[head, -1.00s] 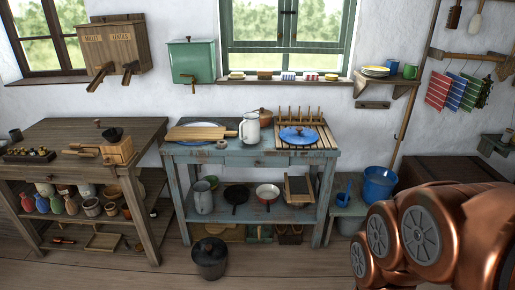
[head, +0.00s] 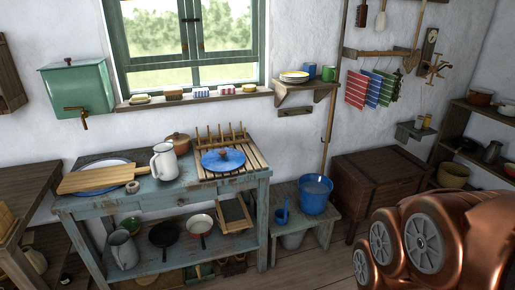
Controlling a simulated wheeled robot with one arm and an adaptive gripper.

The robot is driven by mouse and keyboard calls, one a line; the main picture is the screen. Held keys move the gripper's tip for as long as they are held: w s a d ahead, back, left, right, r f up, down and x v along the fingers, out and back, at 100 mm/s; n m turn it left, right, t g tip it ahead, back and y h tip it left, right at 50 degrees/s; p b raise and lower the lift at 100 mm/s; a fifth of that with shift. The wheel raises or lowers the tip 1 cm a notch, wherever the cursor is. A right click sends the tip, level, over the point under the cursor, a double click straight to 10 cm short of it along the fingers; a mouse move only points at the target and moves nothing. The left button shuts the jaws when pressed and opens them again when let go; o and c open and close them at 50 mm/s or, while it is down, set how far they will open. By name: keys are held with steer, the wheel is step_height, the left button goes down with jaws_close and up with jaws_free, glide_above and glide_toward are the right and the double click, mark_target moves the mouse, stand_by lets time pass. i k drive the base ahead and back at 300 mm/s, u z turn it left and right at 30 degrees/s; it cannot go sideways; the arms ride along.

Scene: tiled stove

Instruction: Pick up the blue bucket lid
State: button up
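A round blue lid (head: 222,161) with a small knob on top lies on the slatted wooden drying rack (head: 258,161), on the right part of the worn blue table (head: 120,204). A blue bucket (head: 315,197) stands apart from it on a low bench to the right of the table, with its top open. Copper links of my arm fill the lower right corner. My gripper's fingers are not in view, so I cannot see what they hold.
A white jug (head: 164,163), a brown pot (head: 178,145) and a cutting board (head: 100,179) stand left of the rack. A blue dipper (head: 283,212) is beside the bucket. A dark wooden chest (head: 380,185) stands farther right. Some floor shows before the bench.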

mark_target(223, 159)
steer(key=i, duration=0.7)
steer(key=u, duration=0.95)
steer(key=i, duration=0.65)
steer(key=u, duration=0.8)
